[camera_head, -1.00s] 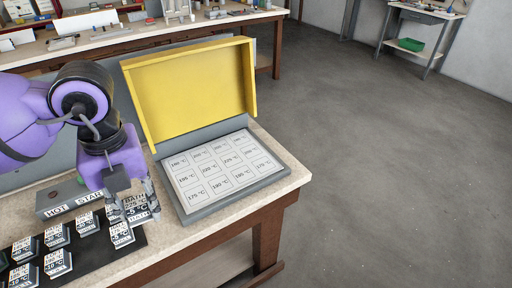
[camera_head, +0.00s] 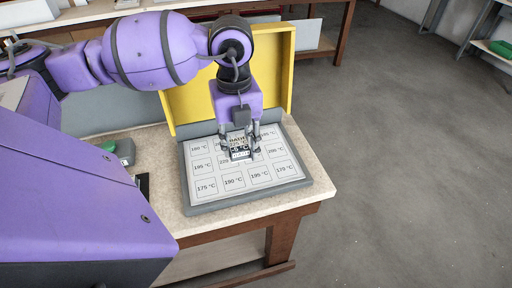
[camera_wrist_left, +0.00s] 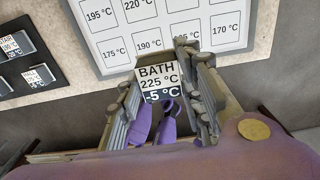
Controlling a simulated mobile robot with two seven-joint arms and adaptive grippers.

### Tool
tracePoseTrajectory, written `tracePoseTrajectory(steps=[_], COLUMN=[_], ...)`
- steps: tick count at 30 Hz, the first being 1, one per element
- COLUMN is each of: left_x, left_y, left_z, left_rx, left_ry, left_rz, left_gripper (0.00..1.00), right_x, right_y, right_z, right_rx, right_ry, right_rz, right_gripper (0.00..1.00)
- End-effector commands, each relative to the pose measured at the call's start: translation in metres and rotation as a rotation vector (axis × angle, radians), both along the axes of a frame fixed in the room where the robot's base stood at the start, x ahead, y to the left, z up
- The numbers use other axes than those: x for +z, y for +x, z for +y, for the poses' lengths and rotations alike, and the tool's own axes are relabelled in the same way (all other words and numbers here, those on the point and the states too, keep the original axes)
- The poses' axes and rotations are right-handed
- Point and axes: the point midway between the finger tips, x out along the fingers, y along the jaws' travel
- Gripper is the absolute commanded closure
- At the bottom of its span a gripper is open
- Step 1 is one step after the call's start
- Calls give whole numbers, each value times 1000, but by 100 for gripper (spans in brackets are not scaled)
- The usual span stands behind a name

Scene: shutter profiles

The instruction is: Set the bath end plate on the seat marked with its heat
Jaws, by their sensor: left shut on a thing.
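My left gripper (camera_head: 240,140) is shut on the bath end plate (camera_head: 240,154), over the middle of the seat board (camera_head: 205,207). In the left wrist view the plate (camera_wrist_left: 158,82) reads BATH, 225 °C and -5 °C and sits between both fingers. Whether it touches the board I cannot tell. The board's white face has rows of outlined seats marked with heats such as 175, 190, 195 and 170 °C. The plate and fingers hide some middle seats and their marks. My right gripper is not in view.
A raised yellow lid (camera_head: 182,103) stands behind the board. A grey box with a green top part (camera_head: 108,146) is at its left. The bench's right edge (camera_head: 318,188) is clear.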

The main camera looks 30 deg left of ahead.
Motion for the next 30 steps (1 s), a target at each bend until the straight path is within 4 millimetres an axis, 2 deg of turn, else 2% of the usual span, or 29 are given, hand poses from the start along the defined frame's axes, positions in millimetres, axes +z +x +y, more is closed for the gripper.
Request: tracePoseTrajectory(steps=[1, 6, 12, 22, 27, 30], left_x=[-5, -26, -61, -82, -108, -111], left_y=[13, 52, 77, 94, 93, 94], left_z=[2, 14, 23, 28, 28, 28], left_rx=[3, 2, 0, -1, -2, -2], left_ry=[-4, -4, -2, -1, -1, 0], left_rz=[0, 2, 1, 1, 2, -1], left_gripper=[89, 89, 89, 89, 89, 89], right_x=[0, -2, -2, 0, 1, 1], right_y=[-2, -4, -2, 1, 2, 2], right_z=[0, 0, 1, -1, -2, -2], right_rx=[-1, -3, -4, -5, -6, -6], right_ry=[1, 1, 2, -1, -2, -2], right_rz=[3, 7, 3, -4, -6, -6], right_gripper=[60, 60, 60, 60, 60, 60])
